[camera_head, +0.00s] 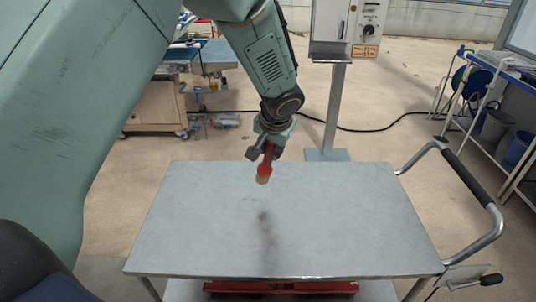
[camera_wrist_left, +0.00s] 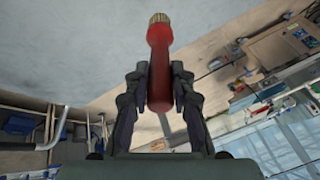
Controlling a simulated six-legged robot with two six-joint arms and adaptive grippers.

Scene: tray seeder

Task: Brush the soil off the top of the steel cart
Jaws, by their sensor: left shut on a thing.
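The steel cart (camera_head: 350,215) has a flat grey top in the middle of the head view. My left gripper (camera_head: 269,146) is above its far half, shut on a red-handled brush (camera_head: 265,165). The brush points down, its pale bristles towards the top and seemingly a little above it. In the left wrist view both fingers of my left gripper (camera_wrist_left: 160,88) flank the red handle of the brush (camera_wrist_left: 159,60). Faint dark marks lie on the cart top near the brush; I cannot tell soil from shadow. My right gripper is not in view.
The cart's push handle (camera_head: 468,178) curves out on the right. A post with a control box (camera_head: 345,22) stands behind the cart. A workbench (camera_head: 155,105) is at the back left, and a rack with blue and grey buckets (camera_head: 497,124) at the right.

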